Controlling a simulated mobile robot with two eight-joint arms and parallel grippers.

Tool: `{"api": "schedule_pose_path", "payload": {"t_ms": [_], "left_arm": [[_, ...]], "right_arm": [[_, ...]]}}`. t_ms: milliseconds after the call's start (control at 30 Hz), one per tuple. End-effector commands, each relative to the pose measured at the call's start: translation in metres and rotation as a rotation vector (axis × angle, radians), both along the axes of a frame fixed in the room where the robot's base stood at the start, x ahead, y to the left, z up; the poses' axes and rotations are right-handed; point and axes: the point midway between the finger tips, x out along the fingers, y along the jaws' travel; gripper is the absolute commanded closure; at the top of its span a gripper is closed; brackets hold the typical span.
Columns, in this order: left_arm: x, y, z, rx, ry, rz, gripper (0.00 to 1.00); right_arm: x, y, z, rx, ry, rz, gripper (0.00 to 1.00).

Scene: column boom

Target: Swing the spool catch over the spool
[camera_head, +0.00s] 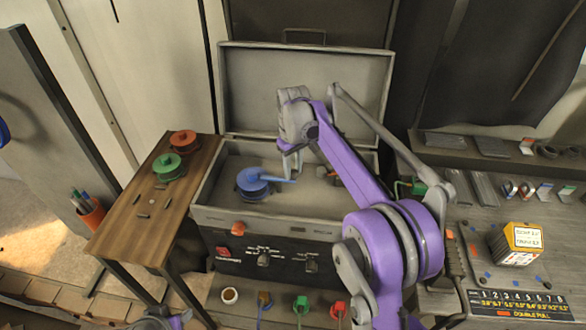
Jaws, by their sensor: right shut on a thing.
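A blue spool (252,188) sits inside the open grey case, toward its left side. A blue bar, which looks like the spool catch (272,178), reaches from the top of the spool to the right. My right gripper (292,170) comes down into the case from above, just right of the spool. Its fingers are shut on the outer end of the bar. The fingertips partly hide that end, and I cannot tell exactly how the bar sits on the spool. My left gripper is out of view; only a bit of my left arm shows at the bottom left.
The case lid (305,85) stands open behind. A wooden side table (140,215) at the left holds a red spool (183,140) and a green spool (168,166). A front panel (285,255) with knobs lies below the case opening. My right arm covers the case's right side.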

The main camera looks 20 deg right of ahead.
Motion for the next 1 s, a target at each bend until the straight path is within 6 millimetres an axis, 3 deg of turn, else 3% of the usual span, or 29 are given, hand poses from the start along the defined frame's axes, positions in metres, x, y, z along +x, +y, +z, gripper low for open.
{"api": "schedule_pose_path", "payload": {"t_ms": [167,200,367,733,1000], "left_arm": [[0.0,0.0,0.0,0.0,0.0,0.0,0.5],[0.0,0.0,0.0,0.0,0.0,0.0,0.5],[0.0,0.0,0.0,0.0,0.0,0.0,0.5],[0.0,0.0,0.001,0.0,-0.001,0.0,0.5],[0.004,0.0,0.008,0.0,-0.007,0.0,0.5]], "right_arm": [[0.0,0.0,0.0,-0.001,-0.001,0.0,1.0],[0.0,0.0,0.0,-0.001,-0.001,0.0,0.6],[0.0,0.0,0.0,-0.001,-0.001,0.0,0.34],[0.0,0.0,0.007,-0.001,-0.001,-0.001,0.34],[0.001,0.0,0.057,0.0,-0.002,-0.001,0.34]]}}
